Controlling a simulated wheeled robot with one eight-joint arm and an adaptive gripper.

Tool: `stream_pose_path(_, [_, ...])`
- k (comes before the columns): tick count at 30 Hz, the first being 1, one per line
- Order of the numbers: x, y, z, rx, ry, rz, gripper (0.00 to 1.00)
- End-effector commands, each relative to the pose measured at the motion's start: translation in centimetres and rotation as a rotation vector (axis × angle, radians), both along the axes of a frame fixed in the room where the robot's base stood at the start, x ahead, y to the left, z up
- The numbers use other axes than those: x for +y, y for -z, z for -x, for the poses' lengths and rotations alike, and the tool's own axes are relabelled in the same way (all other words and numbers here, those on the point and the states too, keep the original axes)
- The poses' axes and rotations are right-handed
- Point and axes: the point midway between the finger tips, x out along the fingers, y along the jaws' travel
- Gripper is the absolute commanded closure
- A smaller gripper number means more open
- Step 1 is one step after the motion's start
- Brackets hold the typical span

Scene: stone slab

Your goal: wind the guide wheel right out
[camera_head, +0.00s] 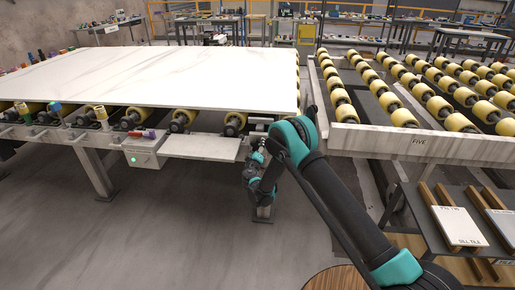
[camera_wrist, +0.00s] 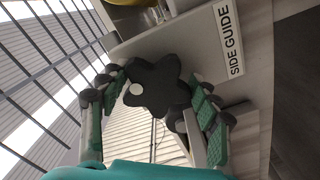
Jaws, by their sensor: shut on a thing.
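The guide wheel (camera_wrist: 160,88) is a dark, lobed hand knob with a pale round spot on its face, seen in the wrist view. My gripper (camera_wrist: 156,80) is shut on it, with one green-padded finger on each side. A white label reading SIDE GUIDE (camera_wrist: 228,41) is on the grey panel beside the wheel. In the head view my gripper (camera_head: 257,160) is low at the right front corner of the roller table, and the wheel cannot be made out there.
A large pale stone slab (camera_head: 160,78) lies on the yellow rollers. A grey shelf (camera_head: 200,147) and a control box with a green light (camera_head: 143,159) are at the table's front edge. A second roller table (camera_head: 375,140) stands right. A rack with tile samples (camera_head: 455,225) is at lower right.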

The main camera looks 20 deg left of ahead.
Motion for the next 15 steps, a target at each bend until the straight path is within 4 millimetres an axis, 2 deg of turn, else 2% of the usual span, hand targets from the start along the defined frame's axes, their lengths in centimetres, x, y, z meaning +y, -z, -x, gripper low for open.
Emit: stream_pose_path(15, [-0.31,-0.22,-0.14,-0.107,0.002,0.441,0.66])
